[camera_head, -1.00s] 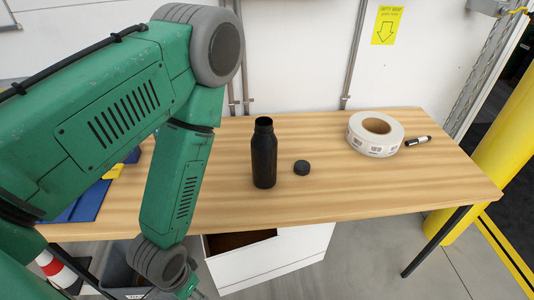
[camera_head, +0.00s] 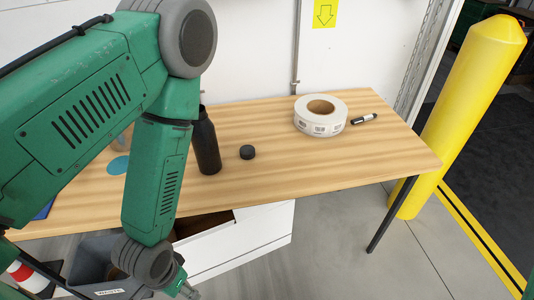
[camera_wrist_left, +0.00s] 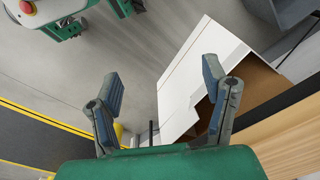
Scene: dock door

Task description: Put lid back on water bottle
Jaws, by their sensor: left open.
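The black water bottle (camera_head: 206,144) stands upright on the wooden table, its left side and top partly hidden behind my left arm in the head view. The small black lid (camera_head: 247,152) lies on the table just right of the bottle, apart from it. My left gripper (camera_head: 190,293) is low at the bottom of the head view, below the table's front edge. In the left wrist view the left gripper (camera_wrist_left: 163,92) is open, with nothing between its two fingers. My right gripper is not seen.
The wooden table (camera_head: 330,165) has clear room in front of the lid. A white label roll (camera_head: 320,127) and a marker (camera_head: 364,119) lie at its right. A white open box (camera_head: 245,240) stands below. A yellow bollard (camera_head: 460,110) stands right of the table.

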